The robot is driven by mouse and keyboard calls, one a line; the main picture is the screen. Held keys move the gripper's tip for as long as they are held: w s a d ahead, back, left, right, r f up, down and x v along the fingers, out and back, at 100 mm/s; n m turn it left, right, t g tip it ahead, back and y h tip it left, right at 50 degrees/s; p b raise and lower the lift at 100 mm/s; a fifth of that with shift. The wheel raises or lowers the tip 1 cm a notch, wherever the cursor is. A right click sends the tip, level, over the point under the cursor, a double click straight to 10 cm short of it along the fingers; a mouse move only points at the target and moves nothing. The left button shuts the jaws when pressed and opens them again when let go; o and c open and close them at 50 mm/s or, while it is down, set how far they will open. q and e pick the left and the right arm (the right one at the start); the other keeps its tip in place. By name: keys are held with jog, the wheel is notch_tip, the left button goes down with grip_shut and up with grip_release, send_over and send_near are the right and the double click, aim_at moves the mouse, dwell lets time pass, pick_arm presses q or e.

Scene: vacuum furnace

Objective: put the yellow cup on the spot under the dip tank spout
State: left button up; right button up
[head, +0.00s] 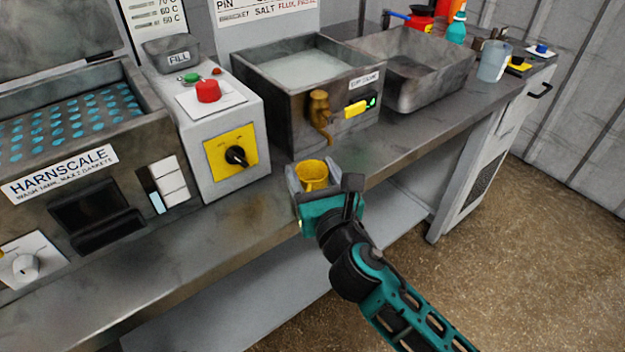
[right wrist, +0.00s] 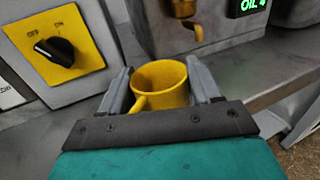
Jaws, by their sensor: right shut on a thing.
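The yellow cup (head: 313,176) is held upright between the fingers of my right gripper (head: 314,180), at the front edge of the bench. In the right wrist view the cup (right wrist: 160,86) sits between the two grey fingers (right wrist: 162,90), its handle toward the lower left. The dip tank (head: 312,85) is a grey open box with pale liquid. Its brass spout (head: 320,115) is on the front face, beyond and above the cup. It also shows at the top of the right wrist view (right wrist: 184,14). The spot under the spout cannot be made out. My left gripper is out of view.
A control box (head: 232,140) with a yellow switch plate stands left of the dip tank. The Harnscale bath (head: 90,170) is further left. A grey basin (head: 425,70) and a translucent beaker (head: 494,62) stand to the right. The bench strip before the basin is clear.

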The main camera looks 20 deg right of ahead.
jog(key=shift+r, duration=0.1)
jog(key=o, duration=0.7)
jog(key=shift+f, duration=0.2)
jog(key=o, duration=0.5)
jog(key=shift+c, duration=0.2)
jog(key=shift+r, duration=0.1)
